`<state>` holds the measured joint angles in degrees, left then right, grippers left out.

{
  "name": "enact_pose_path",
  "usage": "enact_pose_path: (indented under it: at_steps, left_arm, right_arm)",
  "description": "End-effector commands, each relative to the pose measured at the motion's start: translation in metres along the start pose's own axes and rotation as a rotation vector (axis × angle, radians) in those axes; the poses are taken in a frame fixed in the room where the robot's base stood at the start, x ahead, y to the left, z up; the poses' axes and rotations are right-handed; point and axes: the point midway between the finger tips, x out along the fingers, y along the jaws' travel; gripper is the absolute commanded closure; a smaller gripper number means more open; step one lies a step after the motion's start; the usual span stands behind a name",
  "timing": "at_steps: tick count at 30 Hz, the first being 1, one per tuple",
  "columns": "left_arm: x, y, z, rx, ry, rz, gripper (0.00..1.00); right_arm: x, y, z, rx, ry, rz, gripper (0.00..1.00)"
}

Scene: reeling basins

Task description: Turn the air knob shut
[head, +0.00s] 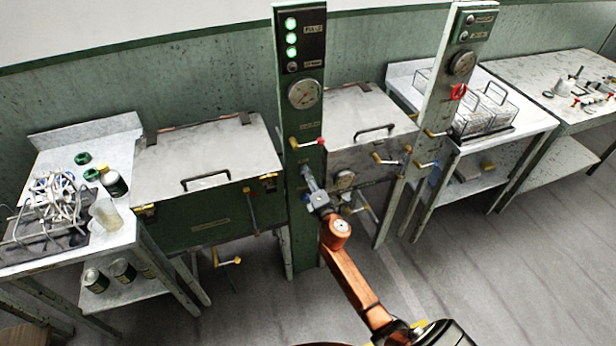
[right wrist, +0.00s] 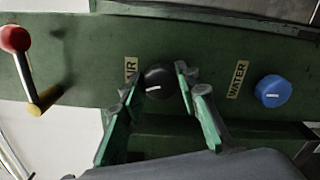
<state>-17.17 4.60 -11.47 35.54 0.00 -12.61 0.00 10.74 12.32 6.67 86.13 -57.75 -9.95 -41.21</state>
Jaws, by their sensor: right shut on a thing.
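The air knob (right wrist: 157,84) is round and black with a white pointer line. It sits on the green post (right wrist: 90,75), beside a label (right wrist: 130,70) that reads as AIR with its first letter hidden by a finger. My right gripper (right wrist: 157,88) has its two fingers on either side of the knob and is shut on it. In the head view my right gripper (head: 308,180) reaches the middle of the post (head: 302,130) and hides the knob. My left gripper is not in view.
A blue WATER knob (right wrist: 273,91) is right of the air knob in the wrist view. A red-balled lever (right wrist: 15,39) sticks out at left. Lidded basins (head: 210,155) flank the post. A table (head: 120,225) with bottles stands at left.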

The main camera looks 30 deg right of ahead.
Motion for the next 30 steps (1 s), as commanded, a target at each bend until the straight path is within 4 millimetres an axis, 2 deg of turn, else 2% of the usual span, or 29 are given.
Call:
enact_pose_path:
  at_steps: [12,30]
  left_arm:
    - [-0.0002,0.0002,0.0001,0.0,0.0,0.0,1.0]
    - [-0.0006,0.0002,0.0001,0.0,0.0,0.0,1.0]
  right_arm:
    - [-0.0004,-0.0027,0.0,0.283,-0.002,-0.003,0.94]
    - [-0.0004,-0.0033,-0.0001,0.37,-0.001,-0.003,0.94]
